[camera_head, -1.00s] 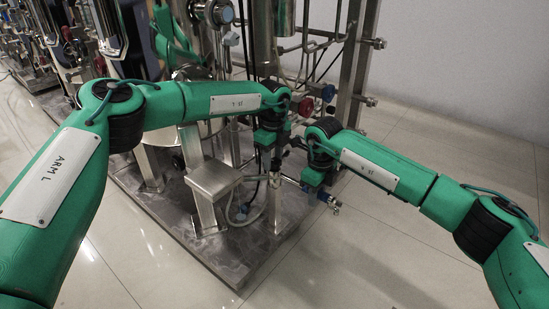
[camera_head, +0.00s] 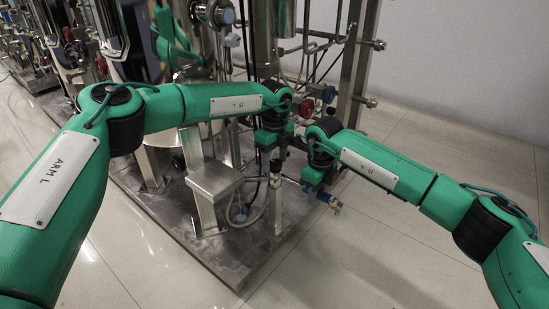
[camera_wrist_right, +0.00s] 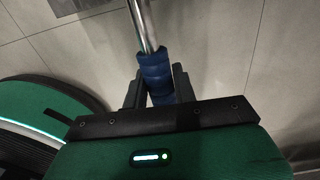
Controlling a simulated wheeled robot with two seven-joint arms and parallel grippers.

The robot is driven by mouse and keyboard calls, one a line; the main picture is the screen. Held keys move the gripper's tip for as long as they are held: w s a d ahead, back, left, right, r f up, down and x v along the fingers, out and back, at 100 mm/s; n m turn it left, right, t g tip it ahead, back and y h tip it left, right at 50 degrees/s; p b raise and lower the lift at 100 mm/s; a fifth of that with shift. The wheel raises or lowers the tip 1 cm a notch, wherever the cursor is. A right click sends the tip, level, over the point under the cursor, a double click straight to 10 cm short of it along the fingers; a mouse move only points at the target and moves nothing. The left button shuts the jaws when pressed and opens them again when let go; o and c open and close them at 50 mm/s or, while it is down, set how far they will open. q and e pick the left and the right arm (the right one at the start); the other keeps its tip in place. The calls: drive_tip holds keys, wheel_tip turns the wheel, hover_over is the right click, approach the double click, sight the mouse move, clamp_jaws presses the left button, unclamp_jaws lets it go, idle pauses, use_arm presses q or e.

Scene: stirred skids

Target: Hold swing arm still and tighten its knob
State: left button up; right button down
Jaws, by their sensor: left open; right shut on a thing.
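The swing arm is a thin metal rod (camera_wrist_right: 143,25) with a blue grip (camera_wrist_right: 155,75) at its end. In the right wrist view the grip lies between the two dark fingers of my right gripper (camera_wrist_right: 157,88), which is shut on it. In the head view the blue grip (camera_head: 325,197) shows just past my right gripper (camera_head: 315,190), low at the skid's right side. My left gripper (camera_head: 275,168) points down over the upright post at the rod's inner end. It is open. I cannot make out the knob; the left gripper and wrist cover that spot.
A steel box on a stand (camera_head: 213,182) is left of the post, with a looped hose (camera_head: 238,208) beside it. The skid's base plate (camera_head: 215,255) lies below. A red valve (camera_head: 328,94) and a steel frame stand behind. The floor (camera_head: 400,260) at right is clear.

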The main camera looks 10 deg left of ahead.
use_arm(q)
drive_tip(key=shift+w+n, duration=0.25)
drive_tip(key=shift+n, duration=0.25)
use_arm(e)
drive_tip(key=shift+s+a, duration=0.3)
drive_tip(key=shift+a, duration=0.1)
use_arm(q)
drive_tip(key=shift+r, duration=0.15)
use_arm(e)
drive_tip(key=c, duration=2.2)
unclamp_jaws()
use_arm(q)
drive_tip(key=shift+w+r, duration=0.1)
drive_tip(key=shift+r, duration=0.25)
use_arm(e)
drive_tip(key=shift+f, duration=0.1)
use_arm(q)
drive_tip(key=r, duration=0.3)
drive_tip(key=shift+d+r, duration=0.25)
drive_tip(key=shift+d, duration=0.05)
use_arm(e)
drive_tip(key=shift+s+d, duration=0.1)
drive_tip(key=shift+d, duration=0.2)
drive_tip(key=shift+w+d, duration=0.15)
drive_tip(key=shift+w, duration=0.05)
use_arm(q)
drive_tip(key=r, duration=0.5)
drive_tip(key=shift+s+a, duration=0.2)
drive_tip(key=shift+a, duration=0.05)
